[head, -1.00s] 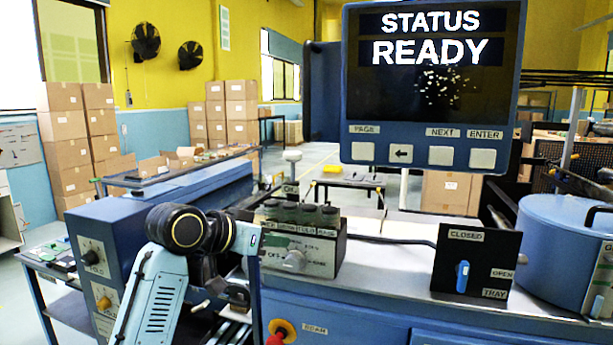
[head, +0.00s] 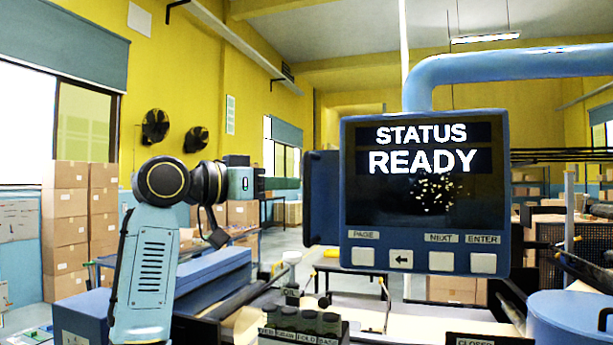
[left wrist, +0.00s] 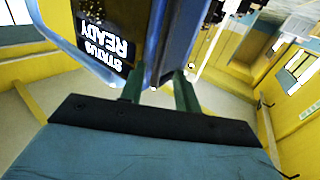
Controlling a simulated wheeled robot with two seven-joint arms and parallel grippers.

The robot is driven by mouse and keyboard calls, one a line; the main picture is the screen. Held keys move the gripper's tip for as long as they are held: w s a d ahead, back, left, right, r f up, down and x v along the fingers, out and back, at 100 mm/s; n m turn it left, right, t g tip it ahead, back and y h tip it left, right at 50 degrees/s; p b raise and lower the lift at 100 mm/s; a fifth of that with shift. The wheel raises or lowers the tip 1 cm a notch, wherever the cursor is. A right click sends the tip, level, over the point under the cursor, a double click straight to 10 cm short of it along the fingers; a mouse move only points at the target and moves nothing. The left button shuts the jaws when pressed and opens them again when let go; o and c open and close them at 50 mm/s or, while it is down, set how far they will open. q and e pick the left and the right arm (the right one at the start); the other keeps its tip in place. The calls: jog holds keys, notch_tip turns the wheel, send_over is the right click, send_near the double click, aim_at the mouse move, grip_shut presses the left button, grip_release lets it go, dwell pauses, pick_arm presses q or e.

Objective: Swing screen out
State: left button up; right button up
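The screen (head: 425,190) is a dark panel in a blue housing that reads STATUS READY, with a row of buttons below. It hangs from a thick blue pipe arm (head: 500,68). My left gripper (head: 285,183) is raised to the left of the screen's rear housing, pointing right. In the left wrist view, my left gripper (left wrist: 160,80) has its two green fingers apart, with the blue side of the screen (left wrist: 105,50) beyond and close to them. I cannot tell whether they touch it. My right gripper is not in view.
Below the screen is the machine top with a row of dark knobs (head: 300,322). A blue drum (head: 570,318) stands at the lower right. Stacked cartons (head: 78,225) are at the far left. Open air lies left of the screen.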

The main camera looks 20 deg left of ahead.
pick_arm(q)
jog(key=p+x, duration=0.1)
jog(key=x, duration=0.5)
jog(key=shift+w+d+p, duration=0.1)
jog(key=shift+w+p, duration=0.05)
jog(key=shift+p, duration=0.25)
grip_shut()
